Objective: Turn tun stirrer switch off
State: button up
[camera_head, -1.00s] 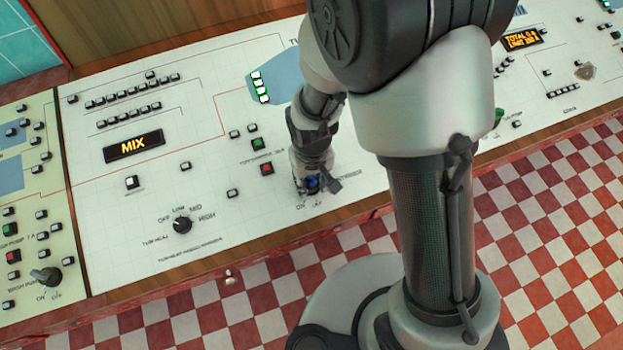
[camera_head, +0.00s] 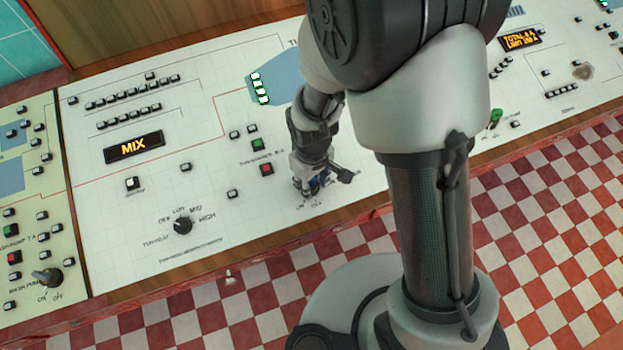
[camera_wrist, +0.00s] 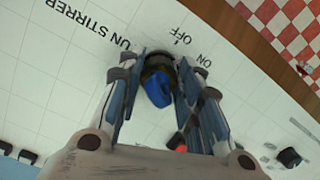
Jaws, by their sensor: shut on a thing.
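The tun stirrer switch (camera_wrist: 158,88) is a blue knob on a dark round base. It sits on the white panel beside the printed label "UN STIRRER", with OFF and ON printed near it. My gripper (camera_wrist: 160,78) is shut on the switch, one finger on each side of the blue knob in the wrist view. In the head view my gripper (camera_head: 314,183) is down at the front edge of the panel and mostly hides the switch. I cannot tell which mark the knob points to.
A black OFF/LOW/MID/HIGH dial (camera_head: 183,226) stands to the left. A red button (camera_head: 267,169) and a green button (camera_head: 257,144) are close to my gripper. A wooden edge (camera_head: 250,251) borders the panel, with checkered floor beyond.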

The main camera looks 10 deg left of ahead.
jog(key=shift+w+n, duration=0.1)
jog(key=shift+n, duration=2.2)
jog(key=o, duration=1.1)
jog(key=shift+c, duration=0.2)
jog(key=shift+r, duration=0.1)
notch_tip(320, 180, up, 12)
jog(key=shift+f, duration=0.1)
jog(key=shift+d, duration=0.1)
